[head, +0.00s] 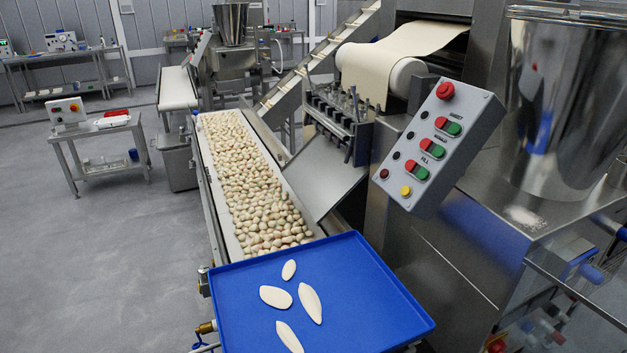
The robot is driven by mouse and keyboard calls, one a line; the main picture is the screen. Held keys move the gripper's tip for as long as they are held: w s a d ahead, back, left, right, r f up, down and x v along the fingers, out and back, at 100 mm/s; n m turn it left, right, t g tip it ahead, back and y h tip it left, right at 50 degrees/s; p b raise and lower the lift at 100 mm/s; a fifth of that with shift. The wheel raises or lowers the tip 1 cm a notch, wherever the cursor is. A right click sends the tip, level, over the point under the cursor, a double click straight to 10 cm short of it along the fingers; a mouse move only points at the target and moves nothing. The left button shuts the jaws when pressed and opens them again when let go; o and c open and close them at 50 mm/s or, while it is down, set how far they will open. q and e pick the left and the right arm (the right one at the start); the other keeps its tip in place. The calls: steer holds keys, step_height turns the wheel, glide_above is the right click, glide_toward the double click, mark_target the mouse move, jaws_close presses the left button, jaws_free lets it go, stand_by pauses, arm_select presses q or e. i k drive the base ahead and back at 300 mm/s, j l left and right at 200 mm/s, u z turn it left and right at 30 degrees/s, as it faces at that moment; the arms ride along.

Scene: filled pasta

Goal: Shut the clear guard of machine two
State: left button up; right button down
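No label reading machine two is legible. At the lower right, a see-through panel with a thin metal rail (575,292) sits beside the large steel machine; it may be a clear guard, but I cannot tell whether it is open or shut. Blue parts (592,272) show near it, cut by the right edge. The steel machine has a shiny round hopper (565,110) and a grey tilted control box (437,147) with a red mushroom button and several red, green and yellow buttons. Neither of my grippers is in view.
A blue tray (385,310) with several flat pale dough pieces stands at the front. Behind it a conveyor (234,225) carries many filled pasta pieces. A dough sheet (415,45) runs over a roller. A small steel cart (62,150) stands left. The grey floor at left is clear.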

mark_target(526, 263)
steer(key=z, duration=1.6)
